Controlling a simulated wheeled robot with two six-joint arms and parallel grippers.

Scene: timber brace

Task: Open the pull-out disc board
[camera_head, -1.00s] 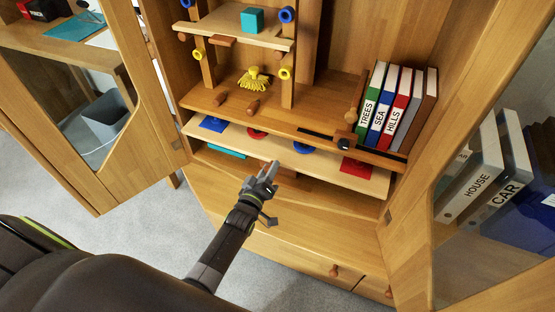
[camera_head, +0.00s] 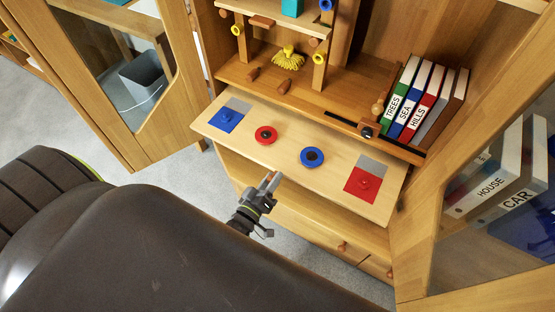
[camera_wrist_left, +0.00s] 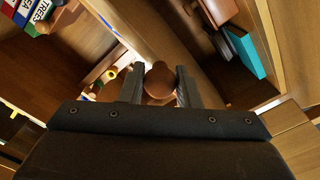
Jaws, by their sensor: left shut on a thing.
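The pull-out disc board (camera_head: 287,172) is a pale wooden board sticking well out of the cabinet in the head view. On it are a blue square, a red disc (camera_head: 266,135), a blue disc (camera_head: 312,157) and a red square (camera_head: 363,183). My left gripper (camera_head: 269,183) is at the middle of the board's front edge. In the left wrist view its fingers are shut on a round brown wooden knob (camera_wrist_left: 159,80), with the underside of the board beside it. In the head view the gripper hides the knob. My right gripper is not in view.
The cabinet doors stand open at the left (camera_head: 110,85) and right (camera_head: 490,190). Several books (camera_head: 417,103) stand on the shelf above the board. A yellow brush-like thing (camera_head: 288,59) lies on that shelf. A drawer with a small knob (camera_head: 341,246) is below.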

